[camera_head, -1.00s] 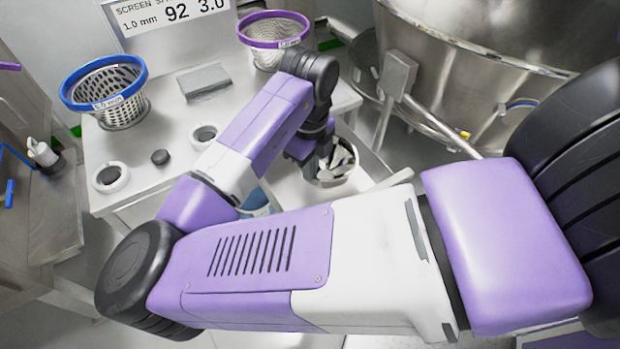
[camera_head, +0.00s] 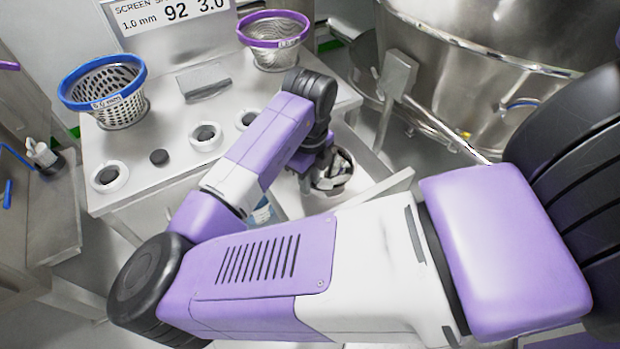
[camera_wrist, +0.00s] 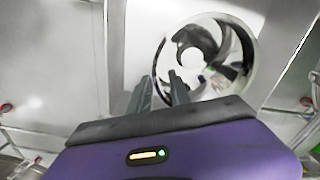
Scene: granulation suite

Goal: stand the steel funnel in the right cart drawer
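The steel funnel (camera_wrist: 246,50) shows in the wrist view as a wide, shiny round mouth facing the camera, with a dark ring and a bright centre inside. In the head view the funnel (camera_head: 340,176) is inside the pulled-out drawer (camera_head: 385,188) on the right of the cart, partly behind my wrist. My gripper (camera_wrist: 161,76) has its two fingers apart, at the lower left rim of the funnel. Whether a fingertip touches the rim I cannot tell. The funnel's lower part is hidden.
A large steel vessel (camera_head: 480,60) stands close behind the drawer on the right.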

